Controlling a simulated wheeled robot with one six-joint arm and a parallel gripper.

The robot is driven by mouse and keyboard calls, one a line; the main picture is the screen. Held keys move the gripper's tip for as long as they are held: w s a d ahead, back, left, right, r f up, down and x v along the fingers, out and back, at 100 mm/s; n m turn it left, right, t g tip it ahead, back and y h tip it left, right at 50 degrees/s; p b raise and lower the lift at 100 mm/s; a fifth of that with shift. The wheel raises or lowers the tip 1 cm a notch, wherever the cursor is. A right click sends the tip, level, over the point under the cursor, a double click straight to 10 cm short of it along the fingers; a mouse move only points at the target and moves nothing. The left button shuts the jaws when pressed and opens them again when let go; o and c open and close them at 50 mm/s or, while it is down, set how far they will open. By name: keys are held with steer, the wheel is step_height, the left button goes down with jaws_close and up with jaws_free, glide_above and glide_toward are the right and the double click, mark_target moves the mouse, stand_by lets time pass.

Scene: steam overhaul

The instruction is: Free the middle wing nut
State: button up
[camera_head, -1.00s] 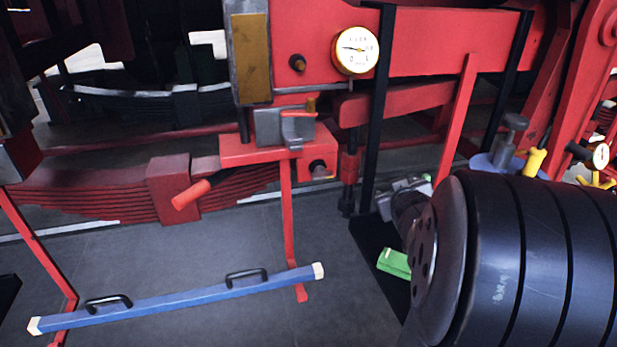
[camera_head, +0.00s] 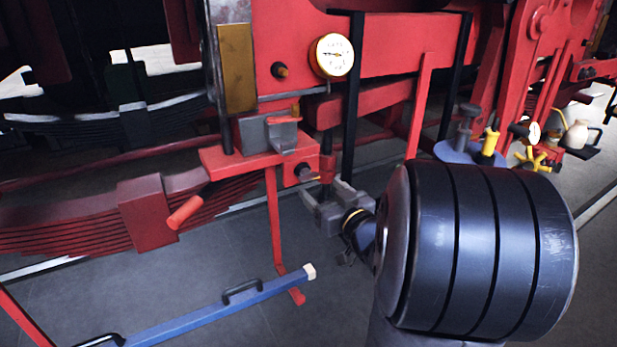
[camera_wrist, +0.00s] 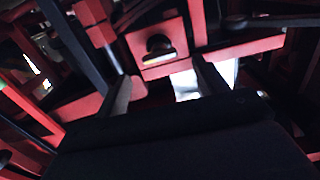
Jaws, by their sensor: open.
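No wing nut can be made out for certain in either view. My gripper (camera_head: 327,193) is open and empty, just right of and slightly below a red stand (camera_head: 245,158). A dark round fitting (camera_head: 303,171) sits on the stand's right end, close to the fingers. In the wrist view my gripper's two fingers (camera_wrist: 162,88) stand apart. Beyond them is a red block with a dark knob (camera_wrist: 158,44) and a pale band under it. My arm hides what lies behind it in the head view.
A round gauge (camera_head: 332,56) and red frame bars stand above. A blue bar (camera_head: 215,308) with black handles is low left. A blue round tray (camera_head: 470,153) and a yellow cross-shaped handle (camera_head: 540,160) are at the right. Grey floor (camera_head: 190,265) is open below the stand.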

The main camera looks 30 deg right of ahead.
mark_target(309, 176)
steer(key=w, duration=0.6)
steer(key=shift+w+a+p, duration=0.15)
steer(key=shift+w+p, duration=0.15)
steer(key=shift+w, duration=0.1)
steer(key=shift+c, duration=0.5)
steer(key=c, duration=0.9)
